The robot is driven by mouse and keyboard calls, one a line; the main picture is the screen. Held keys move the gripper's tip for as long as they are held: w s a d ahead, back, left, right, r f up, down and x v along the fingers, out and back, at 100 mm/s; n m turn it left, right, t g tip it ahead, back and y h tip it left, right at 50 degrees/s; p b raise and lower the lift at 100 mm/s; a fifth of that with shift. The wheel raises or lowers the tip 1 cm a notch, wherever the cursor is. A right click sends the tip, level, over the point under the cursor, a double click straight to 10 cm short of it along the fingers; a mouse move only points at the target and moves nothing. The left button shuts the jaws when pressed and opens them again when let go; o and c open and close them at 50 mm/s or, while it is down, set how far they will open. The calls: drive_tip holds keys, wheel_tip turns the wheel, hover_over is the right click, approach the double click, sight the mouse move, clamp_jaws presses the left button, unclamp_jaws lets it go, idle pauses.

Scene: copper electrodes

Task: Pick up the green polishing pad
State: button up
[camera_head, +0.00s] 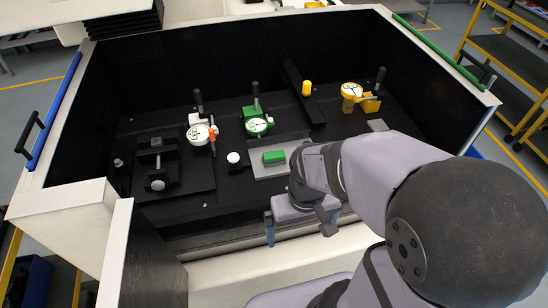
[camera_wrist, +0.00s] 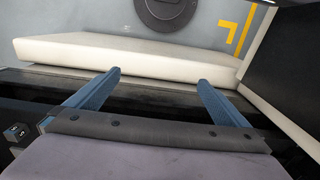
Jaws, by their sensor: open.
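The green polishing pad (camera_head: 274,157) is a small green block. It lies on a grey plate (camera_head: 262,172) in the middle of the black box floor in the head view. My gripper (camera_head: 304,227) is open and empty, near the box's front edge, nearer the camera than the pad. The wrist view shows its two blue fingers (camera_wrist: 160,90) spread apart with nothing between them. The pad does not show in the wrist view.
White (camera_head: 201,133), green (camera_head: 257,122) and yellow (camera_head: 352,91) dial gauges stand behind the pad. A white round knob (camera_head: 233,158) is left of the plate. A black fixture (camera_head: 158,165) stands farther left. High walls surround the work floor; the pale front rim (camera_wrist: 120,55) lies beyond my fingers.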

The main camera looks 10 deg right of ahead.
drive_tip(key=c, duration=0.6)
wheel_tip(320, 180, up, 5)
drive_tip(key=p, duration=0.2)
hover_over(274, 154)
drive_tip(key=shift+s+a+r, duration=0.1)
drive_tip(key=shift+r, duration=0.1)
drive_tip(key=shift+f+p, duration=1.9)
drive_tip(key=shift+f, duration=1.75)
